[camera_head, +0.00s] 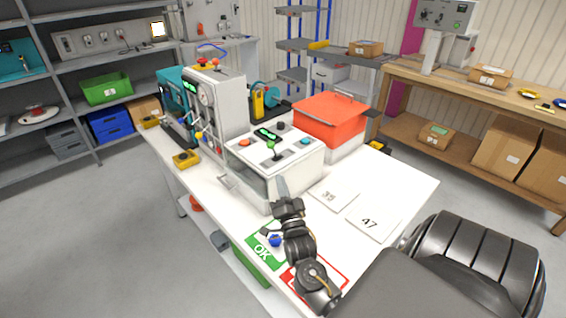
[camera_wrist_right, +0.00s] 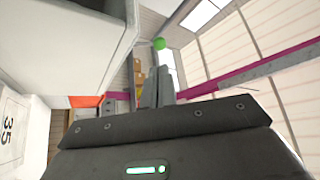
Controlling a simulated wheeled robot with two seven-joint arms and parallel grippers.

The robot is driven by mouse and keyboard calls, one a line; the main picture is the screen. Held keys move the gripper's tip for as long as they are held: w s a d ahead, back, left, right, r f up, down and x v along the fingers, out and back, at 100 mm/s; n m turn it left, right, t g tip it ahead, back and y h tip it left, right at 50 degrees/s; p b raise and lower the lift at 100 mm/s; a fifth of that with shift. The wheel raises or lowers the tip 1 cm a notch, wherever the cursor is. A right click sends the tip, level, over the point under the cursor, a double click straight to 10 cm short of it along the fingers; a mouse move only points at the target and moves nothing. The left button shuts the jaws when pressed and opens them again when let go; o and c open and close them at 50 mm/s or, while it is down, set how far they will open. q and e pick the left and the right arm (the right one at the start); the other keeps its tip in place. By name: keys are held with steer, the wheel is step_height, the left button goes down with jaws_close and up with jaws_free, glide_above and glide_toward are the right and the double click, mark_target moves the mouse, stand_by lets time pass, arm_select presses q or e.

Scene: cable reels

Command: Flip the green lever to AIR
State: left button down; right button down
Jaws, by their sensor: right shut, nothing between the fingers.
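The green lever (camera_head: 270,146) has a round green knob on a dark stem. It stands on top of the white control box (camera_head: 262,182) on the table. In the right wrist view the green knob (camera_wrist_right: 159,43) shows just beyond my fingertips. My right gripper (camera_head: 283,184) is shut and empty, in front of the box's front face and below the lever in the picture. Its fingers (camera_wrist_right: 157,82) also show in the right wrist view, apart from the knob. I cannot read the lever's position labels. My left gripper is out of view.
On the box top are an orange button (camera_head: 244,142) and a teal one (camera_head: 305,141). An orange-lidded case (camera_head: 330,115) stands behind right, a grey machine (camera_head: 215,105) behind left. Cards marked 35 (camera_head: 333,194) and 47 (camera_head: 372,222) lie flat right of my gripper.

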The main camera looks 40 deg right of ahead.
mark_target(272, 148)
steer(key=p+x, duration=0.3)
steer(key=x, duration=0.5)
steer(key=shift+r, duration=0.1)
steer(key=shift+w+d+r, duration=0.15)
steer(key=shift+w+d, duration=0.25)
steer(key=shift+w, duration=0.2)
steer(key=shift+r+m, duration=0.1)
steer(key=shift+m, duration=0.3)
